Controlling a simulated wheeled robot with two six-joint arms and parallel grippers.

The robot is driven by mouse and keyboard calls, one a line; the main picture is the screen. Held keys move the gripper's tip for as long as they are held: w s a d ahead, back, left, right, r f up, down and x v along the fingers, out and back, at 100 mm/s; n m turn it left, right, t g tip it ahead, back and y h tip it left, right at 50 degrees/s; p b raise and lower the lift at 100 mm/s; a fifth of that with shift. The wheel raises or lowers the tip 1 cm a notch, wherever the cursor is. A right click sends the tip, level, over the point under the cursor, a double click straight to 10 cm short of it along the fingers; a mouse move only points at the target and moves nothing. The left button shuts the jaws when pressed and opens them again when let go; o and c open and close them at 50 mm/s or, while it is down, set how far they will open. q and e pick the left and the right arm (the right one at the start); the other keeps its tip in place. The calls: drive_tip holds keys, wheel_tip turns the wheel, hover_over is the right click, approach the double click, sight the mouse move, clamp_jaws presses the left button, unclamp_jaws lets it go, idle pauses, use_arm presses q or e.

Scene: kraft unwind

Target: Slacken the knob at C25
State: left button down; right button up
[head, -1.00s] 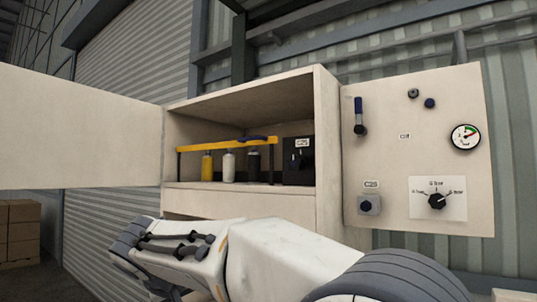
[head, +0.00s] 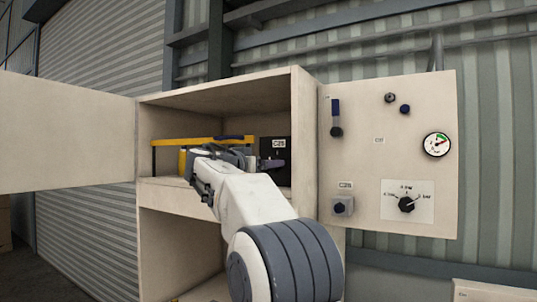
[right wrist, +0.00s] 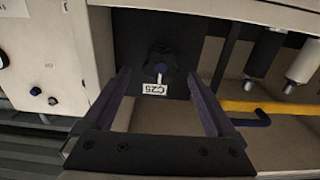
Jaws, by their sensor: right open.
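The knob (right wrist: 158,66) labelled C25 is dark and lobed, on a black box (head: 284,178) at the right end of the upper cabinet shelf. In the head view the gripper hides most of the knob; the C25 label shows above. My right gripper (head: 268,164) reaches into the upper compartment in front of the box. In the right wrist view its two fingers (right wrist: 158,78) are open, one on each side of the knob, with clear gaps. Contact does not show. The label is upside down there. My left gripper is not in view.
A yellow rail (head: 175,142) runs along the shelf left of the box; bottles (right wrist: 262,52) stand by it. The cabinet's side wall (head: 305,150) is close on the right. A panel (head: 440,190) beyond has a gauge (head: 436,144) and a selector (head: 406,204). The open door (head: 65,130) is left.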

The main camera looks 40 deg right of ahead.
drive_tip(key=shift+w+d+r+p, duration=0.1)
drive_tip(key=shift+w+d+p, duration=0.05)
drive_tip(key=shift+d, duration=0.2)
drive_tip(key=shift+w+d+r+p, duration=0.1)
drive_tip(key=shift+d+p, duration=0.05)
drive_tip(key=shift+d, duration=0.2)
drive_tip(key=shift+w+d+f, duration=0.2)
drive_tip(key=shift+w+d, duration=0.05)
drive_tip(key=shift+d, duration=0.3)
drive_tip(key=c, duration=1.4)
